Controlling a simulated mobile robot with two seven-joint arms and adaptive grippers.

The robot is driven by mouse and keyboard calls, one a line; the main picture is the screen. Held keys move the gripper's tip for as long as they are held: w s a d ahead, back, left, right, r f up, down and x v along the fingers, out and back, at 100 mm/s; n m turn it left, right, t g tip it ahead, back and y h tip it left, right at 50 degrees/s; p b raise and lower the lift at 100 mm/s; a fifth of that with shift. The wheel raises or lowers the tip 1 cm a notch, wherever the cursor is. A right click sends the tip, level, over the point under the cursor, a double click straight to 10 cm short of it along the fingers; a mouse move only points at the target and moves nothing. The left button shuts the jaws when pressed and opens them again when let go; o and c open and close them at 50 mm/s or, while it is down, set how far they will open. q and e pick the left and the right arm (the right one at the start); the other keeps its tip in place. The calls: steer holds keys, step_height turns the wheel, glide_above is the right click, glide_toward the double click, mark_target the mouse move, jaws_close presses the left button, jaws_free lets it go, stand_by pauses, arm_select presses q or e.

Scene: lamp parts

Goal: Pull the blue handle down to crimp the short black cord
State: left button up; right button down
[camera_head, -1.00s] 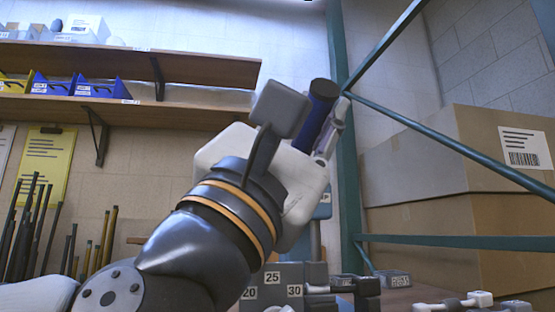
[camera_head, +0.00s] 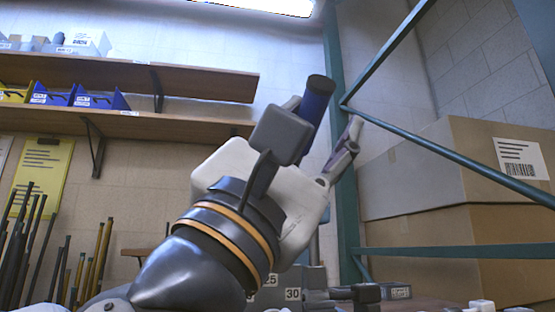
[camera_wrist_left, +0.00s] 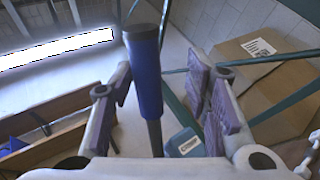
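The blue handle (camera_head: 318,97), a blue cylinder with a dark end cap, stands tilted up behind my left gripper (camera_head: 325,118) in the head view. In the left wrist view the blue handle (camera_wrist_left: 147,75) rises on a dark rod between the two fingers of my left gripper (camera_wrist_left: 160,75). The fingers are spread, with a clear gap on the handle's right and a smaller one on its left. The grey crimping block (camera_head: 312,280) with number labels is mostly hidden behind my arm. I cannot make out the short black cord. My right gripper is out of view.
Cardboard boxes (camera_head: 455,235) stand at right behind a teal metal frame (camera_head: 345,180). Wooden shelves (camera_head: 205,83) with blue bins are on the left wall, with dark and yellow rods below. Small grey and white parts lie at bottom right.

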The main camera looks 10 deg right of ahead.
arm_select(q)
steer(key=shift+f, duration=0.1)
steer(key=v, duration=1.2)
